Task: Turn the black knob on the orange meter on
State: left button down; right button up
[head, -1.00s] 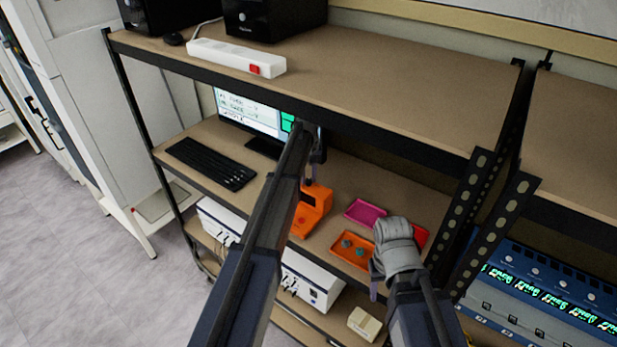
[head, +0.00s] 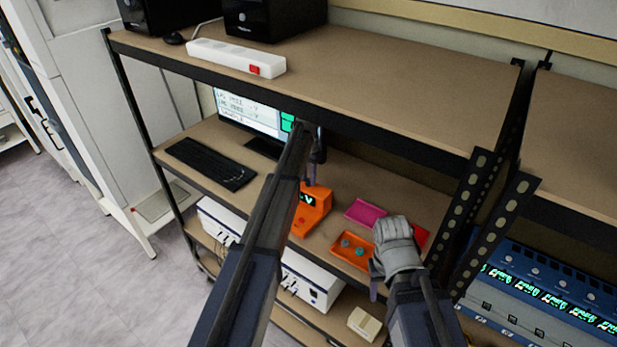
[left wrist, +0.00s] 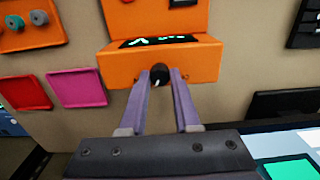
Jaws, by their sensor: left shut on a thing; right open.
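The orange meter (head: 318,208) stands on the middle shelf, partly hidden behind my left arm in the head view. It also shows in the left wrist view (left wrist: 200,66), with a dark display (left wrist: 160,40) lit by pale marks. Its black knob (left wrist: 160,70) sits between the two fingertips of my left gripper (left wrist: 160,78), which is shut on it. In the head view the left gripper (head: 311,174) is at the meter and the knob is hidden. My right gripper (head: 376,280) is open at the shelf's front edge, beside the orange tray.
An orange tray (head: 338,250) holding small round pieces, a magenta tray (head: 366,212) and a red tray (head: 421,237) lie right of the meter. A monitor (head: 246,112) and black keyboard (head: 211,163) are to the left. The upper shelf (head: 400,90) overhangs my left gripper.

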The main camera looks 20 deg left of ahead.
aim_at(309, 180)
pick_arm(q)
jog(key=shift+m, duration=0.5)
dwell(0.3)
jog(key=c, duration=0.6)
grip_release()
notch_tip(309, 180, up, 8)
jog(key=p, duration=0.8)
jog(key=shift+f, duration=0.1)
